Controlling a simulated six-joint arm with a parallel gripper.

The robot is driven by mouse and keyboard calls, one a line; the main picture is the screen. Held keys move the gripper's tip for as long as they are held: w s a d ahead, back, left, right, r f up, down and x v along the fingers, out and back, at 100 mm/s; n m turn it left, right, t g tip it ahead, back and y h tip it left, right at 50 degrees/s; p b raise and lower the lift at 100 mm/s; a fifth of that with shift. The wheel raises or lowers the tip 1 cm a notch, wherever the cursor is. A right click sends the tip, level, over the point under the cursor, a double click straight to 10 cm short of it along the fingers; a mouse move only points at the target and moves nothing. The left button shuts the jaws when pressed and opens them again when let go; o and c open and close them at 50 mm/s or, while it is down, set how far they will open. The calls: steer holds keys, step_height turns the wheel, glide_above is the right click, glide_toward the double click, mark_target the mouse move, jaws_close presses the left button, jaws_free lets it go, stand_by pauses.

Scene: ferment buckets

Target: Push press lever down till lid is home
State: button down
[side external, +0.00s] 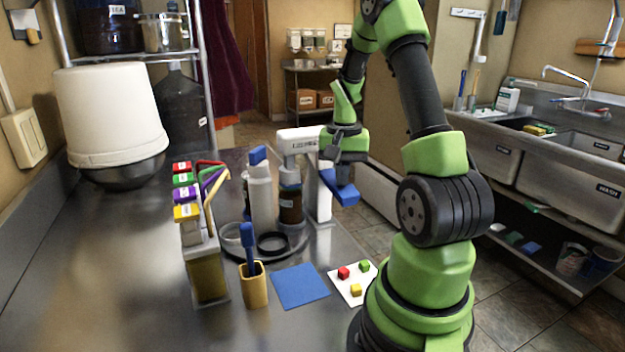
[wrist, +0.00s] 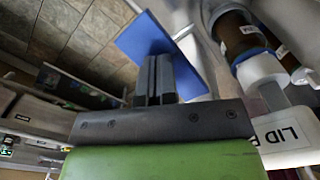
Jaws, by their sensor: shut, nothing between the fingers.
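The white lid press (side external: 303,140) stands at the far right of the counter, and its LID label shows in the wrist view (wrist: 286,135). Its blue lever paddle (side external: 340,190) sticks out at the right and slopes down to the right; it also shows in the wrist view (wrist: 145,42). A brown jar (side external: 291,206) stands under the press head; the lid's seating cannot be made out. My gripper (side external: 343,183) is shut and empty, its fingertips over the paddle. In the wrist view the fingers (wrist: 158,62) overlap the paddle; contact cannot be told for certain.
A white bottle (side external: 261,200) with a blue cap stands left of the jar, near a black ring (side external: 272,242).

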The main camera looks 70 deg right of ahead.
steer(key=shift+f, duration=0.45)
steer(key=shift+r, duration=0.1)
step_height(320, 180, up, 14)
stand_by(1.8)
